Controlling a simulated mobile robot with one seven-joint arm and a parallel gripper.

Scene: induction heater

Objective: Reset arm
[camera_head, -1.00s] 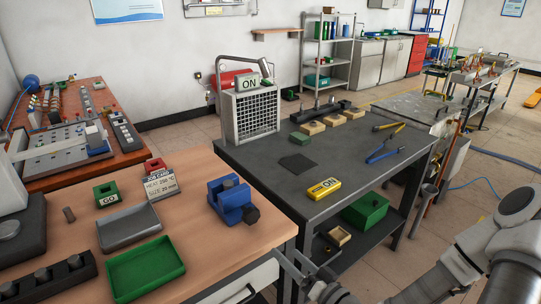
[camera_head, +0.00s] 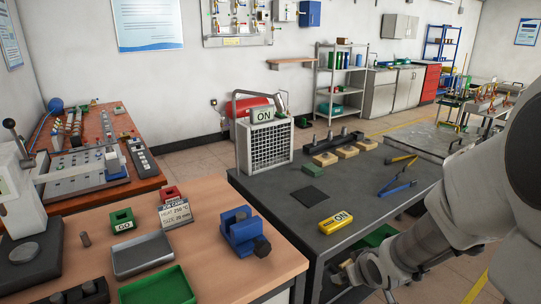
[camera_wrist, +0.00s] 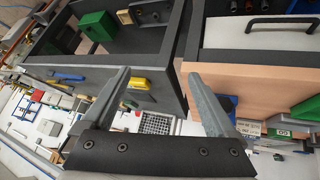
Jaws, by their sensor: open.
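My gripper (camera_wrist: 160,95) is open and empty in the wrist view, its two grey fingers spread wide apart. The wrist view is turned over, with the dark table and the wooden bench beyond the fingers. In the head view my arm comes in at the right, in front of the dark table (camera_head: 290,194). An induction heater with a grille (camera_head: 268,146) and an ON sign stands on the dark table.
The wooden bench (camera_head: 215,262) holds a blue vise (camera_head: 243,232), a green tray (camera_head: 158,288), a grey tray (camera_head: 142,256) and a GO block (camera_head: 123,221).

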